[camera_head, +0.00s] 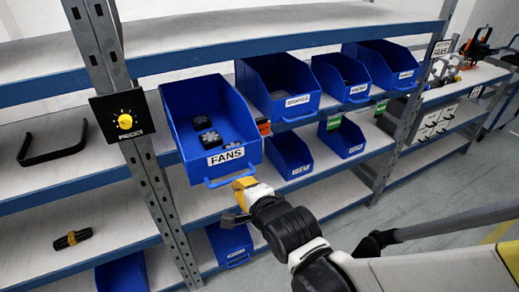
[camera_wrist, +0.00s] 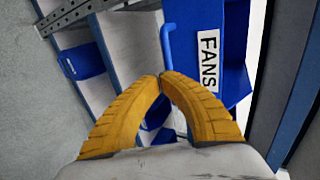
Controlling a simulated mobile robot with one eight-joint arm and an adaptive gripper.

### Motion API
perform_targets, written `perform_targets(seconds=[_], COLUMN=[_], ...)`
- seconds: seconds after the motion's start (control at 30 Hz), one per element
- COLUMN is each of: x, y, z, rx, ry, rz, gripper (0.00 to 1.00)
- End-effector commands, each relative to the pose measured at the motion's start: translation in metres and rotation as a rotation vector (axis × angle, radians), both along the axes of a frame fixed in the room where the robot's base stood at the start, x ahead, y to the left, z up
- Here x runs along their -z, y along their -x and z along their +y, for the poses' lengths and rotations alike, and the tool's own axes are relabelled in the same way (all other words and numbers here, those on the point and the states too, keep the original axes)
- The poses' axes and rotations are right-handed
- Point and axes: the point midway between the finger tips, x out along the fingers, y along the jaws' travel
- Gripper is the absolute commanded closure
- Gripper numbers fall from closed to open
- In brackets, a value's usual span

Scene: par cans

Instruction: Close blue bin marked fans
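The blue bin marked FANS (camera_head: 222,163) juts out from the upper shelf, pulled forward, its open top showing several dark fans (camera_head: 204,125) inside. Its white FANS label also shows in the wrist view (camera_wrist: 208,60), on the bin's front. A blue handle (camera_head: 228,179) runs along the front's lower edge; it also shows in the wrist view (camera_wrist: 166,45). My yellow gripper (camera_head: 240,184) is just below and in front of the handle. In the wrist view its fingertips (camera_wrist: 161,76) come together close to the handle's end, with nothing visible between them. Whether they touch the handle is unclear.
Other blue bins (camera_head: 278,82) sit to the right on the same shelf, with more below (camera_head: 290,155). A grey upright post (camera_head: 140,160) with a black panel and yellow knob (camera_head: 125,122) stands left of the bin. Open floor (camera_head: 420,205) lies to the right.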

Motion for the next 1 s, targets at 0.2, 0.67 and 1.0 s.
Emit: perform_targets(seconds=[0.2, 0.67, 1.0], x=[0.003, 0.003, 0.004], y=[-0.012, -0.016, -0.062], z=[0.007, 0.010, 0.038], rx=[0.000, 0.000, 0.000], ry=[0.000, 0.000, 0.000], rz=[0.000, 0.000, 0.000], gripper=[1.00, 1.00, 1.00])
